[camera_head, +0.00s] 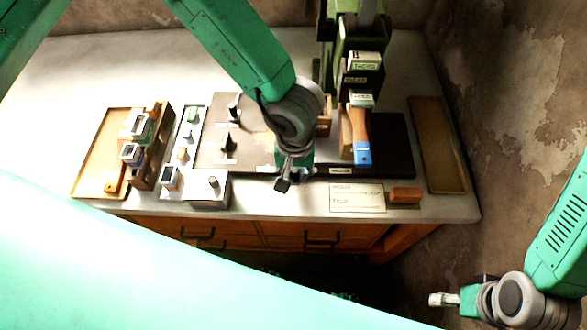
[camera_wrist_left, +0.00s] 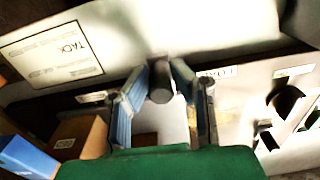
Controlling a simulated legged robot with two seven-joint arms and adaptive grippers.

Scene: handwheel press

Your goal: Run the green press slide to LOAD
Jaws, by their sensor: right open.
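The green press (camera_head: 350,55) stands at the back right of the bench, with labels down its front. Its dark base plate (camera_head: 395,150) runs forward from it. My left gripper (camera_head: 287,182) is low over the front edge of the plate, left of the press. In the left wrist view, the left gripper's fingers (camera_wrist_left: 160,85) are on both sides of a dark round knob (camera_wrist_left: 161,88) and look closed on it. A LOAD label (camera_wrist_left: 220,72) is just right of the knob there. The slide's body is largely hidden by my arm. My right gripper (camera_head: 440,299) is open and empty, off the bench.
A wooden block (camera_head: 346,135) and a blue-ended piece (camera_head: 362,153) are below the press head. A card (camera_head: 357,198) and orange block (camera_head: 405,195) lie at the front. Trays stand left (camera_head: 88,165) and right (camera_head: 440,150). Small control panels (camera_head: 205,190) are left of my gripper.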

